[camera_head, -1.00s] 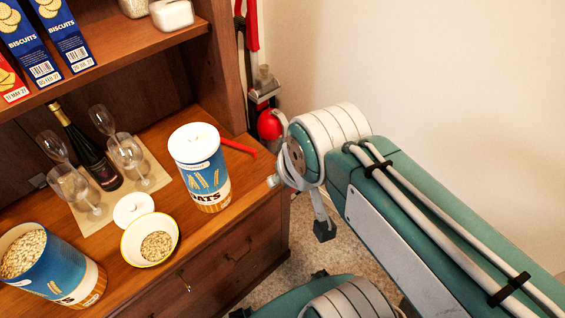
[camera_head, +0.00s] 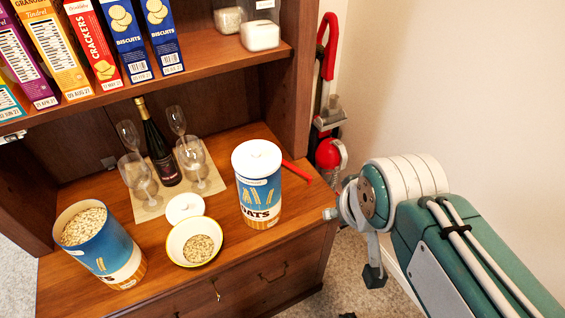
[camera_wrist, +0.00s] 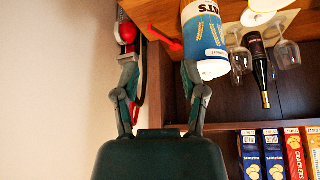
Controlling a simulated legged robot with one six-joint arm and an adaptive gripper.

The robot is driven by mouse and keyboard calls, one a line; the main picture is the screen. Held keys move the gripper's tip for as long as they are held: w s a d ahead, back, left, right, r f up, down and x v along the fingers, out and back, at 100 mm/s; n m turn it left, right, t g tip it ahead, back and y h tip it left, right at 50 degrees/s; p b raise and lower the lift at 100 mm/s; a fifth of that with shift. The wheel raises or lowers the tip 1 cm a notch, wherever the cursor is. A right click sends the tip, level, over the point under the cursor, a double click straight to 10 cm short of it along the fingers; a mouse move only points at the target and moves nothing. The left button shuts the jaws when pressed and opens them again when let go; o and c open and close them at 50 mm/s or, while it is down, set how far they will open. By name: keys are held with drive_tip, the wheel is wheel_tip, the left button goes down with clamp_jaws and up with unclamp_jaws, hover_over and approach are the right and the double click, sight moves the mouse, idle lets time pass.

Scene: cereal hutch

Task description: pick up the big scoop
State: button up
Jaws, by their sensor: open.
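A red handle (camera_head: 297,172), which looks like part of a scoop, lies on the wooden counter behind and right of the lidded blue oats canister (camera_head: 258,190). Any rest of it is hidden by the canister. In the wrist view, where the scene is upside down, the red handle (camera_wrist: 166,39) shows at the top, beside the canister (camera_wrist: 205,45). My gripper (camera_wrist: 160,75) is open and empty, its two fingers apart. In that picture the handle appears beyond the gap between the fingertips, not touching them.
An open oats canister (camera_head: 98,255), a bowl of oats (camera_head: 183,248), a white lid (camera_head: 184,207), a bottle (camera_head: 160,155) and several glasses crowd the counter. A shelf of boxes (camera_head: 130,45) overhangs it. A red-and-grey appliance (camera_head: 328,152) stands beside the hutch.

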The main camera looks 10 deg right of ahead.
drive_tip(key=shift+o, duration=0.6)
drive_tip(key=n+g, duration=0.6)
drive_tip(key=n, duration=0.2)
hover_over(298, 169)
wheel_tip(298, 169, down, 20)
drive_tip(key=shift+s+a+f, duration=0.1)
drive_tip(key=shift+a+f, duration=0.15)
drive_tip(key=shift+f, duration=0.15)
drive_tip(key=f, duration=1)
drive_tip(key=shift+d+f, duration=0.2)
drive_tip(key=shift+f, duration=0.1)
clamp_jaws()
